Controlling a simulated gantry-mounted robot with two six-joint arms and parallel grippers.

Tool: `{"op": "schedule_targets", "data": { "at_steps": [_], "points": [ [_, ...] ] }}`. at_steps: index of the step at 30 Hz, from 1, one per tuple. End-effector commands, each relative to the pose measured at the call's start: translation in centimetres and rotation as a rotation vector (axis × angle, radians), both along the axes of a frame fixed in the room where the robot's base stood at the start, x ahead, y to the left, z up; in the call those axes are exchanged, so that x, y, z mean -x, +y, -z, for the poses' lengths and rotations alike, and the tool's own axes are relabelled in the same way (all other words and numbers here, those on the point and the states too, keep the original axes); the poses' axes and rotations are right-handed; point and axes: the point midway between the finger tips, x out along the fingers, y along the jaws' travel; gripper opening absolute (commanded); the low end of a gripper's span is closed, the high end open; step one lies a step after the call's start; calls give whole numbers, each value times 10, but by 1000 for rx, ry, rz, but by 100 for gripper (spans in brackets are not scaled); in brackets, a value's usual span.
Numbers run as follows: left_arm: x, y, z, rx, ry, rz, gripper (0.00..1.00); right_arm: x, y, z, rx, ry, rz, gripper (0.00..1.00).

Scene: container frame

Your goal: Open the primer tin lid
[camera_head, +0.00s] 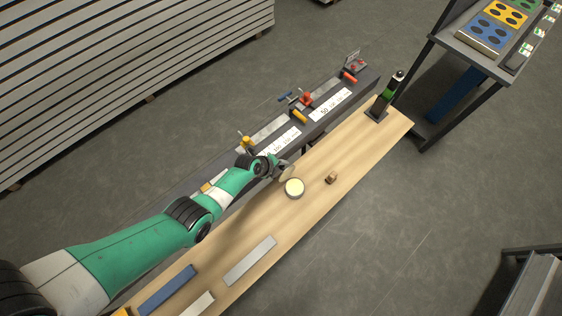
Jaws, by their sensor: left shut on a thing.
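The primer tin (294,190) stands upright on the wooden bench top, showing a round cream-coloured top inside a thin rim. My left gripper (284,172) is just behind and to the left of the tin, near the bench's back edge. It is shut on a small, pale, thin thing that looks like the tin's lid, seen partly edge-on and partly hidden by the fingers. My right gripper is not in view.
The wooden bench (345,150) carries a small brown block (331,178), a black-and-green tool on a stand (385,98), a grey bar (249,261) and a blue bar (168,290). A dark rail with clamps (306,100) runs behind.

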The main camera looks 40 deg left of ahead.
Motion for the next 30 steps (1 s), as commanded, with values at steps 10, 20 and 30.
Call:
{"op": "schedule_targets", "data": {
  "at_steps": [10,20,30],
  "points": [
    [0,0,0,-1,1,1,63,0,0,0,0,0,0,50],
    [9,1,-18,-1,0,0,63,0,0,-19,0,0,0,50],
    [48,6,-77,-1,0,-1,63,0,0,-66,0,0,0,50]
  ]
}}
